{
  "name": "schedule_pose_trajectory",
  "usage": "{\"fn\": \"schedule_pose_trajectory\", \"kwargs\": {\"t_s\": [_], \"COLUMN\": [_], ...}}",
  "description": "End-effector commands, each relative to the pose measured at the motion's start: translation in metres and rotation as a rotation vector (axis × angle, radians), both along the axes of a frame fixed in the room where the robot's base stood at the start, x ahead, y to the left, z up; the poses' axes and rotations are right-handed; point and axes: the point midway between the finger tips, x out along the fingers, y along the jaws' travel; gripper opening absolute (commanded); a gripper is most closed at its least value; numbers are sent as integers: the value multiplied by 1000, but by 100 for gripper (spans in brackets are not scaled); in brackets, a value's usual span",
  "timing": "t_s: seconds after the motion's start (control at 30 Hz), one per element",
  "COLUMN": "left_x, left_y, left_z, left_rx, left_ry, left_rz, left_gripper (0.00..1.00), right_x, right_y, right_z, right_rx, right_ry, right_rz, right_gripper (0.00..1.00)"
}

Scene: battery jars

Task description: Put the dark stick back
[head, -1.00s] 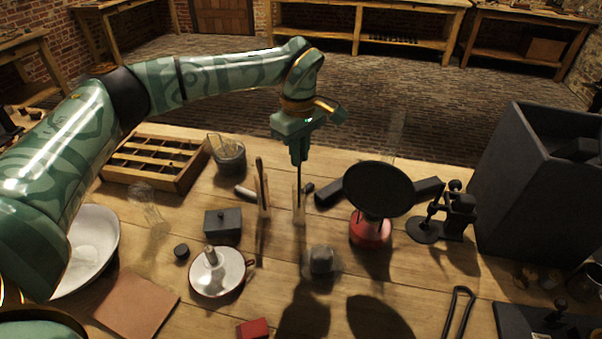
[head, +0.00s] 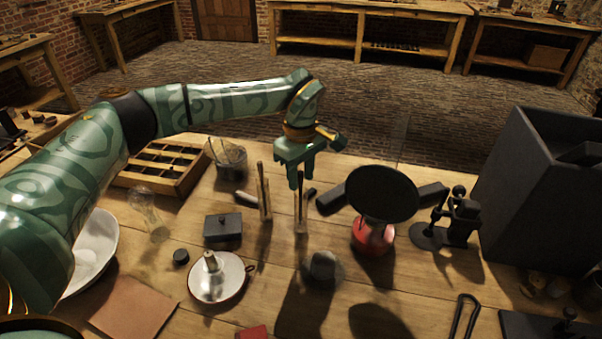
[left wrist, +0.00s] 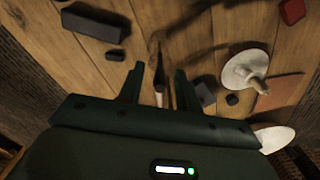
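The dark stick (head: 300,184) stands upright in a narrow clear jar (head: 300,216) at the middle of the table. My left gripper (head: 295,176) is directly above that jar, pointing down, with its fingers apart. In the left wrist view the two fingertips (left wrist: 158,78) stand on either side of the dark stick and appear clear of it. A second narrow clear jar (head: 265,205) with another stick (head: 260,175) stands just to the left. My right gripper is not in view.
A black disc on a red base (head: 372,238) stands close on the right. A dark lidded box (head: 223,228), a white dish with a candle (head: 218,283) and a glass beaker (head: 229,160) lie to the left. A tall dark box (head: 535,190) fills the right.

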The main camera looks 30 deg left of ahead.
Motion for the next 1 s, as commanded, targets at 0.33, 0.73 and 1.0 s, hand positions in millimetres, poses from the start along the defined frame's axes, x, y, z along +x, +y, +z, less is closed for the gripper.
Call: {"fn": "schedule_pose_trajectory", "kwargs": {"t_s": [0.33,0.73,1.0], "left_x": [1,0,0], "left_y": [0,1,1], "left_z": [43,118,122], "left_rx": [-1,-1,0], "left_ry": [-6,-2,1], "left_rz": [0,1,0], "left_gripper": [34,34,34], "right_x": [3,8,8], "right_y": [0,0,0], "right_z": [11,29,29], "right_rx": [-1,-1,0], "right_ry": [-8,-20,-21], "right_rz": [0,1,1], "right_gripper": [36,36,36]}}
